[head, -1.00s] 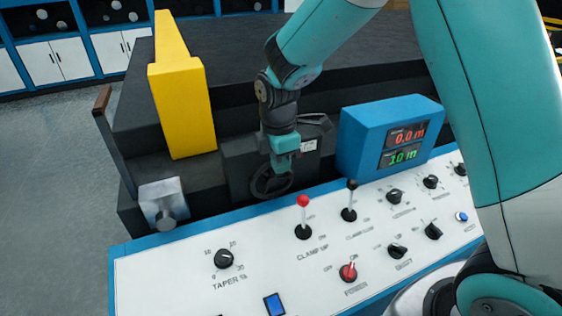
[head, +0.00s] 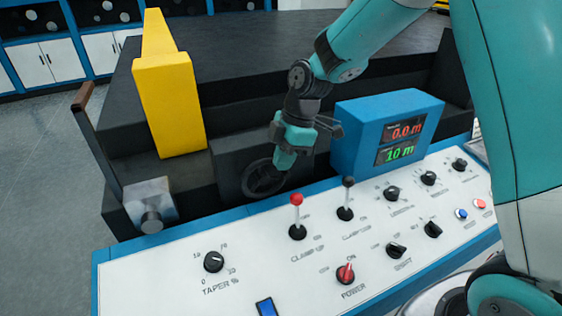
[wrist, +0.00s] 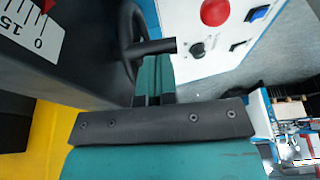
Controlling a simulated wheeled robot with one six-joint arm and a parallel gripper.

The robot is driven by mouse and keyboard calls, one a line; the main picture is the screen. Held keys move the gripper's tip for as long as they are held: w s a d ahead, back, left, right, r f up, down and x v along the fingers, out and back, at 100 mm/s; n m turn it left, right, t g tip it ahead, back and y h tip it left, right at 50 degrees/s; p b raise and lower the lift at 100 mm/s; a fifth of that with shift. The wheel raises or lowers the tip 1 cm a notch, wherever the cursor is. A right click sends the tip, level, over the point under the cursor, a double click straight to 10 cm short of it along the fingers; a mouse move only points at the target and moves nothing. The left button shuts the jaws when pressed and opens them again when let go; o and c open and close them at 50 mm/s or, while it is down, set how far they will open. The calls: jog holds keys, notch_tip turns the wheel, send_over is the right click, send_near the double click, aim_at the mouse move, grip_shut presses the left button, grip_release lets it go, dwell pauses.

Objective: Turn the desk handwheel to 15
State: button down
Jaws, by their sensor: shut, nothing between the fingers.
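The desk handwheel (head: 262,179) is a black spoked wheel on a dark housing behind the white panel. Its rim (wrist: 128,38) and a black handle peg (wrist: 150,47) show at the top of the wrist view. A white scale (wrist: 28,25) with 15 and 0 and a red pointer (wrist: 47,5) is at the top left there. The pointer appears near the 0; its exact reading is unclear. My gripper (head: 284,162) is shut and empty at the wheel's upper right. Its fingertips (wrist: 153,62) are right beside the peg; I cannot tell whether they touch.
A blue display box (head: 385,135) reading 0.0 m and 10 m stands right of the gripper. The white panel (head: 180,285) in front carries upright red-knobbed and black-knobbed levers and several knobs. A yellow block (head: 170,100) stands to the left.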

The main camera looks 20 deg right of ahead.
aim_at(268, 186)
jog(key=d+f+y+b, duration=0.1)
jog(key=f+b, duration=0.1)
jog(key=b, duration=0.1)
jog(key=d+f+y+b, duration=0.1)
jog(key=f+b, duration=0.2)
jog(key=b, duration=0.1)
jog(key=d+f+y+b, duration=0.1)
jog(key=d+f+b, duration=0.1)
jog(key=b, duration=0.2)
jog(key=shift+w+f+y, duration=0.15)
jog(key=shift+w+y, duration=0.05)
jog(key=shift+y, duration=0.2)
notch_tip(268, 186, down, 2)
jog(key=b, duration=0.2)
jog(key=shift+a+b, duration=0.15)
jog(key=shift+b, duration=0.25)
jog(key=shift+a+f+b, duration=0.2)
jog(key=shift+f+b, duration=0.3)
jog(key=shift+b, duration=0.3)
jog(key=shift+a, duration=0.1)
